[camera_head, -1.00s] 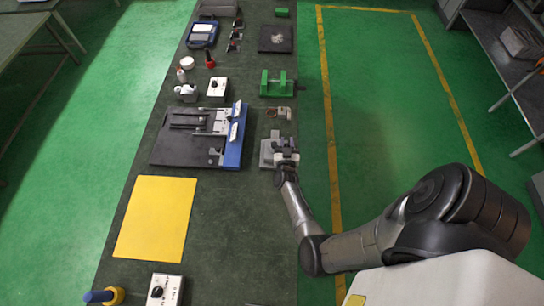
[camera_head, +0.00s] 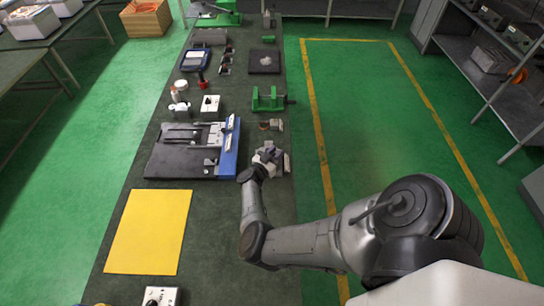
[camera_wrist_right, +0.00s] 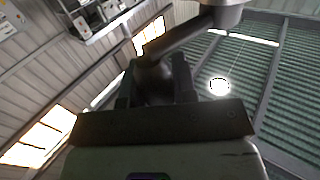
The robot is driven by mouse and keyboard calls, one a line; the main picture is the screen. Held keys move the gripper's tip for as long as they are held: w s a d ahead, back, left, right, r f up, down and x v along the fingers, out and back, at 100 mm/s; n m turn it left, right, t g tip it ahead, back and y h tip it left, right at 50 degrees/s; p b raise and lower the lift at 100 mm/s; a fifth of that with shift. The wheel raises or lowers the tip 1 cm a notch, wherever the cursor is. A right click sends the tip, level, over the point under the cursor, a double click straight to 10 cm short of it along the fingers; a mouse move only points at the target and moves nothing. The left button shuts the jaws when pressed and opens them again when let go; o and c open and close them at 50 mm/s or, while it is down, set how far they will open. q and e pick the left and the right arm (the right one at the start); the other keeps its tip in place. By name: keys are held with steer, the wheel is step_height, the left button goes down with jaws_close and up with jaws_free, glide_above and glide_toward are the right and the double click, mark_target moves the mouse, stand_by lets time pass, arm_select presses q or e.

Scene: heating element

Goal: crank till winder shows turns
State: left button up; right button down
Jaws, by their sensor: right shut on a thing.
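The winder (camera_head: 287,162) is a small grey device at the right edge of the bench, partly hidden behind my right gripper (camera_head: 264,160). In the right wrist view, a metal crank arm (camera_wrist_right: 187,34) runs from a round hub (camera_wrist_right: 222,14) at the top down to a dark handle (camera_wrist_right: 153,78). The handle sits between the two fingers of my right gripper (camera_wrist_right: 156,88), which is shut on it. Any turn reading on the winder is hidden or too small to read. My left gripper is not in view.
A black fixture with a blue rail (camera_head: 230,160) lies just left of the winder. A green clamp-like part (camera_head: 268,100) and a small brown and metal part (camera_head: 270,125) stand beyond it. A yellow sheet (camera_head: 148,232) lies nearer. The bench right of the sheet is clear.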

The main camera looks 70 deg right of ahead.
stand_by(0.5)
steer(key=c, duration=0.9)
jaws_free()
steer(key=shift+d, duration=0.1)
steer(key=shift+w+a, duration=0.15)
steer(key=shift+a, duration=0.25)
steer(key=v, duration=1.3)
steer(key=shift+p, duration=0.35)
steer(key=shift+d+r, duration=0.1)
